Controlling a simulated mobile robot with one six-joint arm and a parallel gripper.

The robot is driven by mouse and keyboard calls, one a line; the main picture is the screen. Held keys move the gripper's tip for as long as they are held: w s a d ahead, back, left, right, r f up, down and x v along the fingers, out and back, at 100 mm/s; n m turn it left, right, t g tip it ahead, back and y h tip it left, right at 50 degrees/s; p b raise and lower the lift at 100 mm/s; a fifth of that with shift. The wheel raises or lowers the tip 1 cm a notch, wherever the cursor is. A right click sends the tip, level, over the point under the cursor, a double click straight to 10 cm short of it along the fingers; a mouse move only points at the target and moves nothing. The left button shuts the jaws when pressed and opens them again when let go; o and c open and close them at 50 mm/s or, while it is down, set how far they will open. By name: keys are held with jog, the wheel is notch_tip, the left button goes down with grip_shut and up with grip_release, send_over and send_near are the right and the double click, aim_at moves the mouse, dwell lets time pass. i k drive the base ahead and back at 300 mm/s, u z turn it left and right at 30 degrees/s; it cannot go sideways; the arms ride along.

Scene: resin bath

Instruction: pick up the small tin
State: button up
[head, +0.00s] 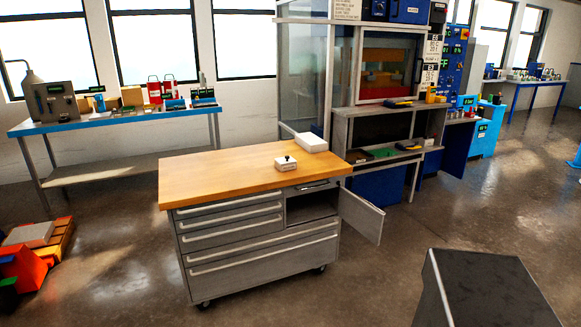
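A small white box-like item with a dark knob on top (286,163) sits on the wooden top of a grey drawer cabinet (215,177). It may be the small tin, but it is too small to tell. A larger white box (311,142) lies behind it and to its right, near the back edge of the top. My gripper is not in view.
The cabinet's right door (361,214) hangs open beside an open compartment (312,206). The left part of the wooden top is bare. A blue bench (120,122) with equipment stands behind left. Coloured blocks (30,260) lie at the left.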

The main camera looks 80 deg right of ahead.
aim_at(292, 166)
jog(key=z, duration=4.4)
jog(key=i, duration=0.1)
jog(key=u, duration=3.2)
jog(key=i, duration=1)
jog(key=z, duration=0.05)
